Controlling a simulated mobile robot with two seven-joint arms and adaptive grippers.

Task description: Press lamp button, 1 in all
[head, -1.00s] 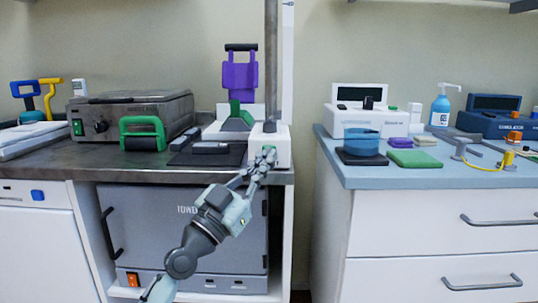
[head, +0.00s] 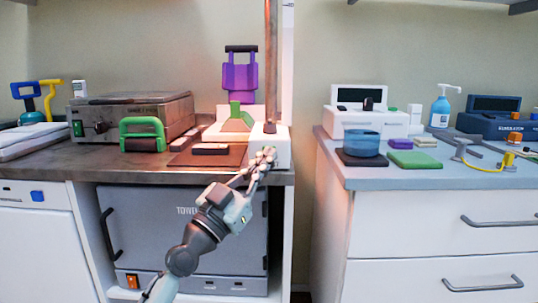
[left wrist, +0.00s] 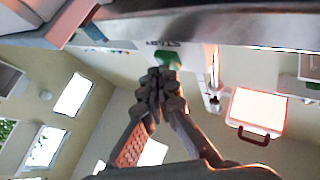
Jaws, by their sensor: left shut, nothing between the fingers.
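The lamp's white base (head: 281,153) stands at the front right edge of the left counter, with its tall metal pole (head: 270,60) rising from it. The left wrist view shows a green button (left wrist: 170,66) on the base's front face, with dark lettering beside it. My left gripper (head: 266,155) is shut and empty, its fingertips at the front of the base. In the left wrist view the gripper's tips (left wrist: 163,76) overlap part of the button; I cannot tell whether they touch it. A reddish glow lies on the counter around the base. My right gripper is not in view.
A purple device (head: 240,76) stands behind the lamp base. The right counter (head: 440,178) holds a blue bowl (head: 361,142) and a pump bottle (head: 440,110). A gap separates the counters.

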